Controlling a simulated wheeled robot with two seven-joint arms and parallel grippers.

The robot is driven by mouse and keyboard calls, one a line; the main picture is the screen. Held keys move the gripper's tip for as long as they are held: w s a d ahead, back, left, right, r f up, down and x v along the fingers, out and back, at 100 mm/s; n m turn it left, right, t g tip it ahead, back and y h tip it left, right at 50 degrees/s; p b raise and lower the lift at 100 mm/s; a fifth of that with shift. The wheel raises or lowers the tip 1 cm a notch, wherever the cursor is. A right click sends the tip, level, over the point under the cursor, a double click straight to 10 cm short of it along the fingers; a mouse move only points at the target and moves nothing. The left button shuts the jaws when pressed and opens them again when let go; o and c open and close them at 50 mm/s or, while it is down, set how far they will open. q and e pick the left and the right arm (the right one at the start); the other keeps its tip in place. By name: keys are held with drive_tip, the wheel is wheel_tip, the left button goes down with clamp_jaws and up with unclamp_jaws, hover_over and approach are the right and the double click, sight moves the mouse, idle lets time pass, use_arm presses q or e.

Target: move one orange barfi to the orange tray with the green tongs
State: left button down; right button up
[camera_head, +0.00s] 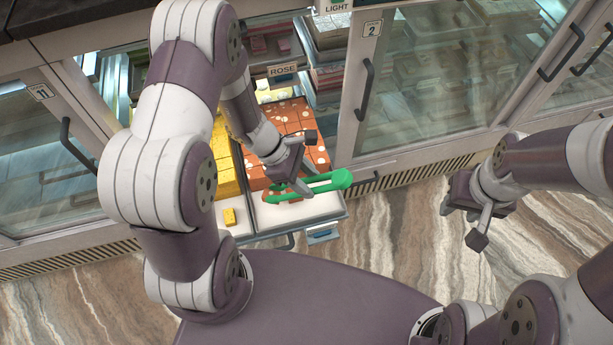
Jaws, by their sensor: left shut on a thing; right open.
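My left gripper (302,166) is shut on the green tongs (328,184), just above the front of a pulled-out drawer. The tongs' narrow end points left, over a small orange-brown piece (280,194); I cannot tell whether they pinch it. Orange barfi (288,122), topped with pale flakes, lie in rows behind, partly hidden by my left arm. They sit in the right-hand tray (300,214), whose pale front part is mostly bare. My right gripper (464,222) is open and empty, out over the floor to the right.
Yellow barfi (226,168) fill the tray to the left, with one loose yellow piece (230,217) at its front. A glass door marked 2 (440,85) stands right of the drawer, and one marked 11 (50,150) left. Marble floor (400,245) is clear in front.

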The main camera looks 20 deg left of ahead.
use_arm(q)
wheel_tip(320, 180, down, 4)
drive_tip(key=b, duration=0.3)
drive_tip(key=shift+f, duration=0.2)
drive_tip(key=c, duration=0.9)
unclamp_jaws()
drive_tip(key=shift+r, duration=0.15)
wheel_tip(320, 180, up, 10)
drive_tip(key=p, duration=0.9)
drive_tip(key=shift+c, duration=0.4)
